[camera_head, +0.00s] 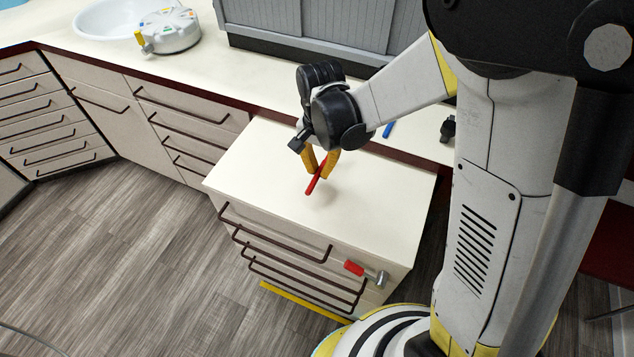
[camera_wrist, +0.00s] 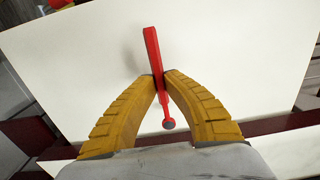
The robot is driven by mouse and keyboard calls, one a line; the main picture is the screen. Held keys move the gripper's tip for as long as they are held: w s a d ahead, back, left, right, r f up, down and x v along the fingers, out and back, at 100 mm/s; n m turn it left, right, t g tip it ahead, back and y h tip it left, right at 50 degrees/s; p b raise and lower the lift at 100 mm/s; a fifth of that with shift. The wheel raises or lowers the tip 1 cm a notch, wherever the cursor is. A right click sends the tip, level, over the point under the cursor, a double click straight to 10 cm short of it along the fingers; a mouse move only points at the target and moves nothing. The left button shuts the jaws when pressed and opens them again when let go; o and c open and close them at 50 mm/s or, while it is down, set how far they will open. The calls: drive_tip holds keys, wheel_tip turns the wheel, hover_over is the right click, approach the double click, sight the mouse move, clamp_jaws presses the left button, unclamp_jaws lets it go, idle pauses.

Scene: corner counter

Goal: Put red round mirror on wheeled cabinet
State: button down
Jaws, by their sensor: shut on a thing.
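The red round mirror (camera_head: 314,182) has a slim red handle and is held between the yellow fingers of my gripper (camera_head: 321,166), over the top of the wheeled cabinet (camera_head: 255,165). In the wrist view the fingertips of my gripper (camera_wrist: 160,76) pinch the red mirror (camera_wrist: 152,50) near its thin neck. Its small grey round end points toward the palm and its thick handle points away. The cabinet top (camera_wrist: 80,70) is pale and bare behind it. I cannot tell whether the mirror touches the top.
A red-handled hammer-like tool (camera_head: 355,268) shows at the cabinet's front. The counter behind holds a white round device (camera_head: 168,32), a basin (camera_head: 105,18), a blue item (camera_head: 388,129) and a dark object (camera_head: 448,128). The cabinet top is otherwise clear.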

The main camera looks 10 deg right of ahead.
sight(317, 179)
drive_tip(key=shift+a+f, duration=0.2)
drive_tip(key=shift+a, duration=0.05)
drive_tip(key=shift+s+f, duration=0.1)
drive_tip(key=shift+f, duration=0.2)
drive_tip(key=shift+f+b, duration=0.95)
drive_tip(key=shift+f, duration=0.7)
drive_tip(key=shift+f, duration=0.2)
drive_tip(key=c, duration=1.6)
unclamp_jaws()
drive_tip(key=shift+o, duration=0.2)
drive_tip(key=shift+r, duration=0.1)
